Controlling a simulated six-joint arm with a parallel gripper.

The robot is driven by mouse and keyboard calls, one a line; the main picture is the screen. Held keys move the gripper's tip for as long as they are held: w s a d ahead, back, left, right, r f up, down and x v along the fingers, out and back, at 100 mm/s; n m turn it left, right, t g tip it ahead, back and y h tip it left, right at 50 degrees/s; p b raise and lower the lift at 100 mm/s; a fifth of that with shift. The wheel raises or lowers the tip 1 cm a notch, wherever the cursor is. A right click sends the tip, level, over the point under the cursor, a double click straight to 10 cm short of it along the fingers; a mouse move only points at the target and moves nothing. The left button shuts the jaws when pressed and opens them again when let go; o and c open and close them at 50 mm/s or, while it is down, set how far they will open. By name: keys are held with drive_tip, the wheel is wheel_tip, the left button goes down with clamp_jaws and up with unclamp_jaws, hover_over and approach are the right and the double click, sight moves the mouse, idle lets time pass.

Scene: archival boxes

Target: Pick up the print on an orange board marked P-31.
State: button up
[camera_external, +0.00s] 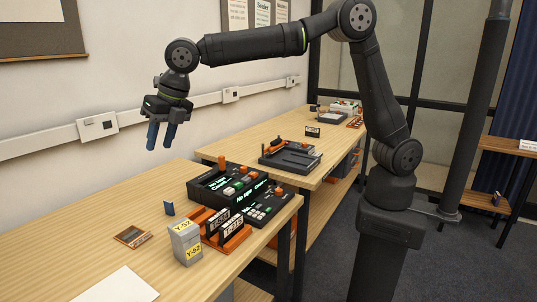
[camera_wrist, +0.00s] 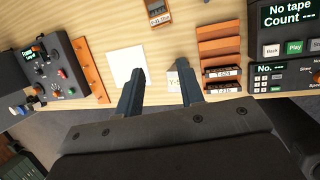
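The print on an orange board (camera_external: 131,236) lies flat on the near wooden table, left of the yellow-labelled box, in the external view. In the wrist view the orange board (camera_wrist: 157,12) is at the top edge, partly cut off, with a small label too blurred to read surely. The wrist view also shows the open fingers (camera_wrist: 160,88), below the board in the picture.
A box marked Y-52 (camera_external: 186,243), an orange rack (camera_external: 232,240) with black labelled cases and a control console (camera_external: 210,188) stand right of the board. A white sheet (camera_external: 115,286) lies at the front. A small blue object (camera_external: 169,208) stands behind. Bare table surrounds the board.

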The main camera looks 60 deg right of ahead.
drive_tip(key=w+d+f+m+g, duration=0.1)
drive_tip(key=w+f+m+g, duration=0.2)
drive_tip(key=w+f+m, duration=0.35)
drive_tip(key=m+g+y, duration=0.3)
drive_tip(key=m, duration=0.4)
approach(148, 237)
drive_tip(key=x, duration=0.7)
drive_tip(key=shift+a, duration=0.5)
clamp_jaws()
